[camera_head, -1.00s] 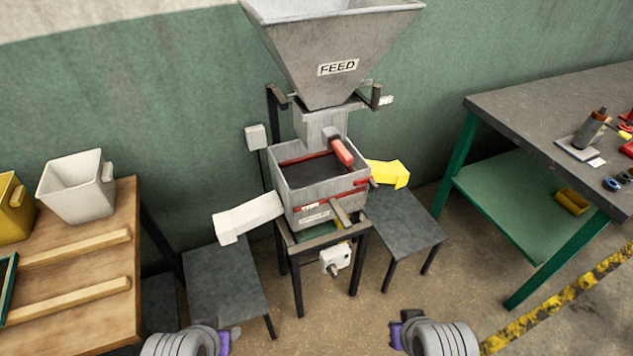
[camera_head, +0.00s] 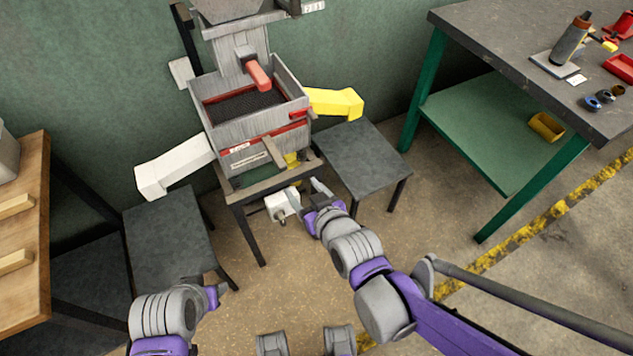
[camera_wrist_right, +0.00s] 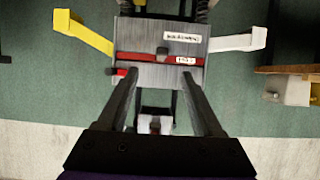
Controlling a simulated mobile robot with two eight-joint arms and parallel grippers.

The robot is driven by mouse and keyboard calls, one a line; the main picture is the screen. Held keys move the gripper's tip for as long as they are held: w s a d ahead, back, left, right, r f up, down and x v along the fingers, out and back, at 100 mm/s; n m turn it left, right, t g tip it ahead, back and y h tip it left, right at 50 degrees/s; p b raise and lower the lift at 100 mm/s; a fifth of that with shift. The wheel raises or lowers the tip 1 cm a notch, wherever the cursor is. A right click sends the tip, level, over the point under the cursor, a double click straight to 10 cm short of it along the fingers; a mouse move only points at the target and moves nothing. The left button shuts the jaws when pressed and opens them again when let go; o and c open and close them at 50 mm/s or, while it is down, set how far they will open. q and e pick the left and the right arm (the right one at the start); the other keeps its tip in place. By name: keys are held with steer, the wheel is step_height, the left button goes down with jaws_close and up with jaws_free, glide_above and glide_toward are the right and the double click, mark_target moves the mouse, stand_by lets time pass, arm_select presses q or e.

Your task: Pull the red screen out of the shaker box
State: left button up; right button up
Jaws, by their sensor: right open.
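The grey shaker box (camera_head: 237,137) stands on a dark frame below the feed hopper. The red screen (camera_head: 285,133) shows as a red strip across the box's front, with a dark mesh visible inside the open top. My right gripper (camera_head: 306,188) is open and empty, in front of and below the box. In the right wrist view the box (camera_wrist_right: 135,78) appears upside down, with the red strip (camera_wrist_right: 150,58) just beyond the spread fingers (camera_wrist_right: 160,76). My left gripper (camera_head: 223,288) is low at left, away from the box; its jaw state is unclear.
A white chute (camera_head: 175,166) juts left and a yellow chute (camera_head: 335,103) right, above dark low tables (camera_head: 170,250) (camera_head: 360,160). A wooden bar sticks out at the box front. A green-legged bench (camera_head: 500,70) stands right.

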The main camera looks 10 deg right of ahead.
mark_target(283, 167)
steer(key=x, duration=0.4)
steer(key=b+x, duration=0.1)
steer(key=x, duration=0.2)
steer(key=b+x, duration=0.1)
steer(key=x, duration=0.3)
steer(key=shift+w+a+r, duration=0.25)
steer(key=shift+w+a, duration=0.1)
steer(key=shift+a, duration=0.05)
jaws_close()
stand_by(0.9)
stand_by(0.5)
stand_by(1.2)
